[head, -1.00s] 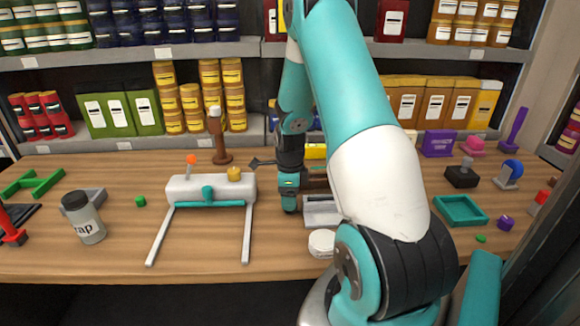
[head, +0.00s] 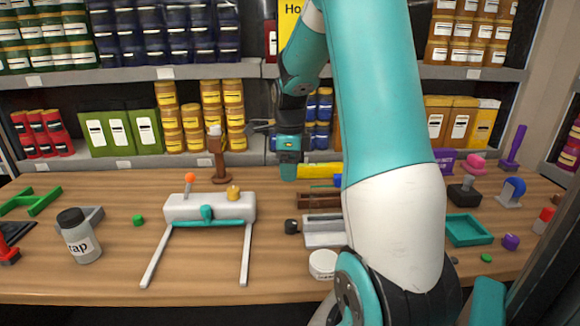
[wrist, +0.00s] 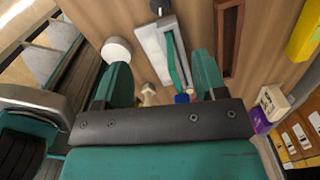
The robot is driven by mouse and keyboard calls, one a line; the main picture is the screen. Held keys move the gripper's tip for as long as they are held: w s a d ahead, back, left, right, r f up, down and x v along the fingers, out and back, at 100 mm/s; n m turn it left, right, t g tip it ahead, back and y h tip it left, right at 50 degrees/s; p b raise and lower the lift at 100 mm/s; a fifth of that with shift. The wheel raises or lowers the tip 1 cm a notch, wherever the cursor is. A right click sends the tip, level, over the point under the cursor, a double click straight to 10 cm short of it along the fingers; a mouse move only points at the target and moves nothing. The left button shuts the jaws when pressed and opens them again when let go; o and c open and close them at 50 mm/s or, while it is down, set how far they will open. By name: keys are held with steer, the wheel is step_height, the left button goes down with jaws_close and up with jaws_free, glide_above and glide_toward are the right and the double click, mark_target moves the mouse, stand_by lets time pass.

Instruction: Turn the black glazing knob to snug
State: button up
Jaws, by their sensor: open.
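The black glazing knob (head: 291,227) sits at the left end of a pale grey block-like fixture (head: 322,238) on the bench. In the wrist view the knob (wrist: 159,6) is at the top edge, partly cut off, above the pale fixture (wrist: 152,48) with its teal strip. My gripper (head: 289,172) is raised above and behind the knob in the head view, apart from it. In the wrist view its two teal fingers (wrist: 161,60) are spread with nothing between them. The knob's turn angle cannot be read.
A white round lid (head: 322,264) lies in front of the fixture, and a brown tray (head: 318,200) lies behind it. A white frame with a teal bar (head: 208,208) stands to the left. A teal tray (head: 468,229) is at the right. Shelves of jars line the back.

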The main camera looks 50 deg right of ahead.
steer(key=n+g+h+p, duration=0.2)
steer(key=n+h, duration=0.2)
steer(key=n, duration=0.1)
glide_toward(291, 223)
steer(key=shift+g, duration=0.3)
steer(key=x, duration=0.3)
steer(key=p+x, duration=0.1)
steer(key=x, duration=0.2)
steer(key=p+x, duration=0.1)
steer(key=x, duration=0.2)
steer(key=shift+w+d+f, duration=0.1)
steer(key=shift+w+f, duration=0.05)
steer(key=shift+w, duration=0.2)
